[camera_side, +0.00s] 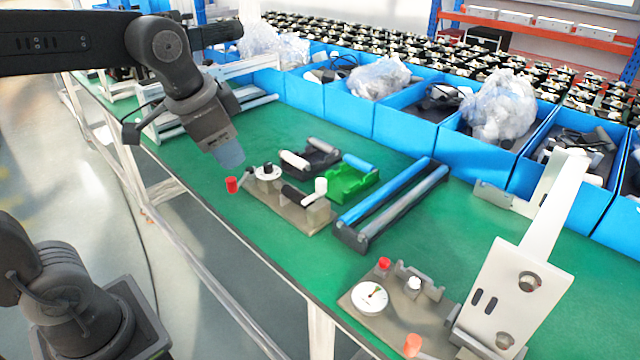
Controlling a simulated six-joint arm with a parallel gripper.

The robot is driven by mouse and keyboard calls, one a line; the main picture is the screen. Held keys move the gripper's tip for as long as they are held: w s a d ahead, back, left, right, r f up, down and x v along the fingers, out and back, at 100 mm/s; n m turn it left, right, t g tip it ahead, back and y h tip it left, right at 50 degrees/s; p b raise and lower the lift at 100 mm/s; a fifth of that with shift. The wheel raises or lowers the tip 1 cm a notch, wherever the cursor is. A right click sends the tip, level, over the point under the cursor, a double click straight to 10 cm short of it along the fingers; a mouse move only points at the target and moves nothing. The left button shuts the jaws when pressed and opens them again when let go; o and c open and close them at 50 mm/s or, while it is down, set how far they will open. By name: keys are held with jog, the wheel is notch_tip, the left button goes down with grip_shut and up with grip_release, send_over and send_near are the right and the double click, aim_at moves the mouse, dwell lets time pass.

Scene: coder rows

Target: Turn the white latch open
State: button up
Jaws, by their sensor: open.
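My gripper (228,153) hangs above the green table at the left, pointing down and to the right. It is open and appears empty, above and left of a beige fixture (292,213). This fixture carries a white-capped upright part (320,187), a black bar, a white round piece (268,173) and a red knob (232,185). A second fixture at the lower right has a white dial (370,297), a small white cap (413,284) and a red cap (384,264). I cannot tell which white part is the latch.
A green holder (350,181), a dark holder with a white roller (295,160) and a blue-and-grey roller frame (395,205) lie near the middle. Blue bins (350,108) line the back. A tall white bracket (520,275) stands at right.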

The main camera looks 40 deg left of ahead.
jog(key=shift+o, duration=1.2)
jog(key=w+a+m+g, duration=0.2)
jog(key=w+m, duration=0.3)
jog(key=w, duration=0.8)
jog(key=shift+w+f, duration=0.3)
jog(key=shift+w, duration=0.1)
jog(key=m+g, duration=0.2)
jog(key=m, duration=0.4)
send_over(321, 181)
notch_tip(321, 181, down, 9)
notch_tip(321, 181, down, 13)
jog(key=shift+f, duration=0.15)
jog(key=shift+c, duration=0.2)
jog(key=c, duration=0.9)
